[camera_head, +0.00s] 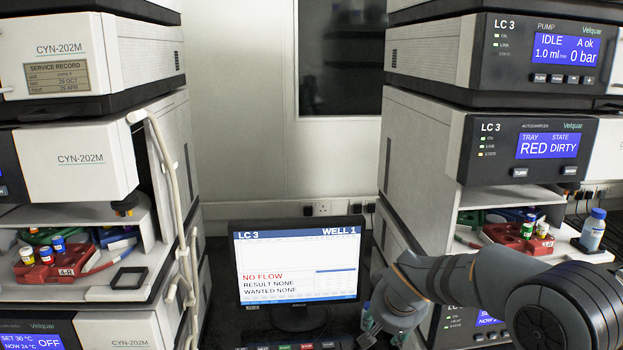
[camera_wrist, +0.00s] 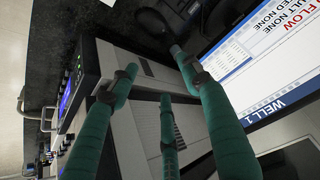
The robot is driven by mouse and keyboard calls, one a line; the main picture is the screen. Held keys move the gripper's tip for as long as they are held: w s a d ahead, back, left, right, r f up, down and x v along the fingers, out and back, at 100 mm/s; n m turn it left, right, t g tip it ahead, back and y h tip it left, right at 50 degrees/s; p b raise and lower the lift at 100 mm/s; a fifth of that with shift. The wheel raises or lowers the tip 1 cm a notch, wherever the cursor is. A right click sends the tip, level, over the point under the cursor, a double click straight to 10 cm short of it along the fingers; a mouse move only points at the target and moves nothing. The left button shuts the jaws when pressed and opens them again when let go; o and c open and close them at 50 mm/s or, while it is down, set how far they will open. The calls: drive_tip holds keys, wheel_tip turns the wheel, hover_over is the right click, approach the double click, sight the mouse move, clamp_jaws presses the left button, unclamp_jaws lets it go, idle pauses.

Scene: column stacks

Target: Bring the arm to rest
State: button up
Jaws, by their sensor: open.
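My arm (camera_head: 490,285) is bent across the lower right of the head view, in front of the right column stack (camera_head: 420,190). Its wrist hangs down beside the monitor (camera_head: 297,265). My gripper (camera_head: 370,322) is partly visible at the bottom there, small and partly cut off. In the wrist view my gripper (camera_wrist: 158,75) shows teal fingers spread apart, with nothing between them. Beyond the fingers are the pale side of a stack and, at upper right, the monitor (camera_wrist: 275,60), which appears turned.
The left column stack (camera_head: 90,160) has a red tray (camera_head: 48,272) with several vials and a pale hose (camera_head: 170,190) down its side. At right, another red tray (camera_head: 515,238) and a blue-capped bottle (camera_head: 593,232) sit close above my arm. Free space lies between the stacks above the monitor.

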drive_tip(key=s+p, duration=0.2)
drive_tip(key=s, duration=0.8)
drive_tip(key=w+b, duration=0.4)
drive_tip(key=w, duration=1.5)
drive_tip(key=shift+w+f+m, duration=0.25)
drive_tip(key=shift+f+m, duration=0.05)
drive_tip(key=shift+b, duration=0.3)
